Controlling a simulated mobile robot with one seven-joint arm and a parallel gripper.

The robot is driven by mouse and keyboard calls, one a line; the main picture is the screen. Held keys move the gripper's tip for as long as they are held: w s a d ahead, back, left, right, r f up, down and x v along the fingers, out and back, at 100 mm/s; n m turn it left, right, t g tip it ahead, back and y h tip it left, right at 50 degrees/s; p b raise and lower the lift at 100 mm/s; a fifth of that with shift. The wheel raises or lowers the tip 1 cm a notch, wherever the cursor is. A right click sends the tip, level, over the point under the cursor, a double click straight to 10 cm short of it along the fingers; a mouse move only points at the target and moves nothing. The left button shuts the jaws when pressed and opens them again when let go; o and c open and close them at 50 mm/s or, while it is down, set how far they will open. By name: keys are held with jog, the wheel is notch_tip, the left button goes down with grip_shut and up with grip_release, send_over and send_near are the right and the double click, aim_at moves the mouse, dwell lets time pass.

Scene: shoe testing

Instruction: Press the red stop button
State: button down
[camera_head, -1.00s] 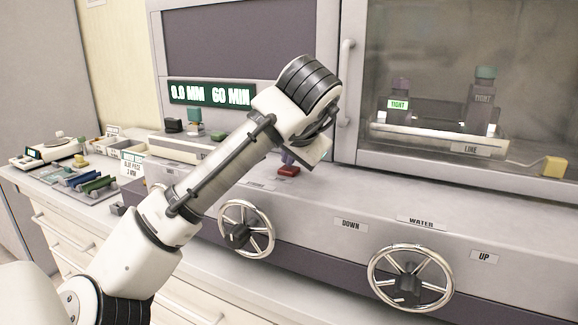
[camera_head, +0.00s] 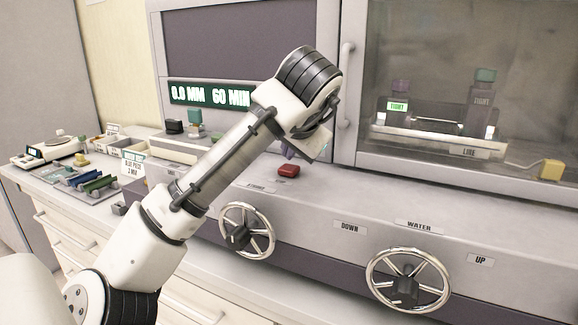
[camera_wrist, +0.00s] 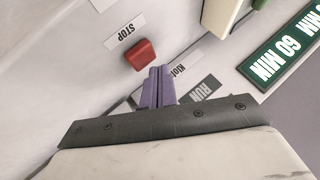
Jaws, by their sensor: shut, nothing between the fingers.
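The red stop button (camera_head: 289,170) sits on the sloped grey ledge of the machine, below and behind my gripper in the head view. In the wrist view the red button (camera_wrist: 141,55) stands beside a label reading STOP (camera_wrist: 125,33). My gripper (camera_wrist: 160,72) shows its purple fingers shut together with nothing between them. The fingertips are just right of the button in the wrist view and appear apart from it. In the head view only a small part of the purple fingers (camera_head: 288,150) shows below the wrist.
A RUN label (camera_wrist: 205,89) lies near the fingers in the wrist view. Two handwheels (camera_head: 247,230) stick out of the machine's front. A glass-fronted chamber (camera_head: 460,60) with a vertical handle (camera_head: 346,85) is at right. A cluttered bench (camera_head: 60,190) is at left.

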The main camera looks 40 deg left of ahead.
aim_at(289, 170)
jog(key=shift+r+p, duration=2)
jog(key=shift+r, duration=0.5)
